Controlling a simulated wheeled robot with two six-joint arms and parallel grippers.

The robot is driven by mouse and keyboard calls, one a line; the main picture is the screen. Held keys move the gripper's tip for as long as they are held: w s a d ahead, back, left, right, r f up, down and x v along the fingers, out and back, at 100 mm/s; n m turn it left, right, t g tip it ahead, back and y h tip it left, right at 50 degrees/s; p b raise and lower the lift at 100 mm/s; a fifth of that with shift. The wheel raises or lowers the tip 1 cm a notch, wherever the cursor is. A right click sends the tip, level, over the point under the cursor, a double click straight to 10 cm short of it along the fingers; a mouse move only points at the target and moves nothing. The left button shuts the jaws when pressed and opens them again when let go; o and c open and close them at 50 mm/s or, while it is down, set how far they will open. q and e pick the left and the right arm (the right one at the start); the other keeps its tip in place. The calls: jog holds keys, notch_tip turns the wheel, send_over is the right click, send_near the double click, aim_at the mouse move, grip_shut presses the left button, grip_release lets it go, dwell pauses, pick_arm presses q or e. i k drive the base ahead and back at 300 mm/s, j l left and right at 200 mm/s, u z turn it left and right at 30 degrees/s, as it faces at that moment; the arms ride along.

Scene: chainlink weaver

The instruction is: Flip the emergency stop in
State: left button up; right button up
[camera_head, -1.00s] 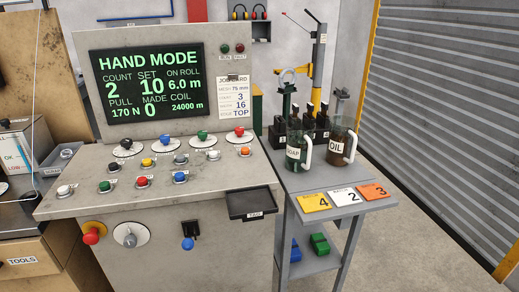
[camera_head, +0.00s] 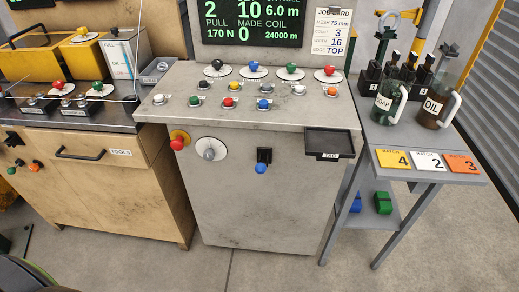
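The emergency stop looks to be the red mushroom knob (camera_head: 177,144) on a yellow round plate (camera_head: 181,135), at the upper left of the grey cabinet's front. The knob stands out from its plate. Whether it is latched cannot be told at this size. Neither of my grippers shows in the view, and nothing touches the knob.
A grey dial (camera_head: 210,149) sits just right of the knob, and a blue-tipped lever (camera_head: 262,165) farther right. The panel top holds several coloured knobs. A black tray (camera_head: 329,143) juts out at right. The wooden tool bench (camera_head: 110,190) stands left. Floor in front is clear.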

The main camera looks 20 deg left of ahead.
aim_at(177, 144)
jog(key=u, duration=1.3)
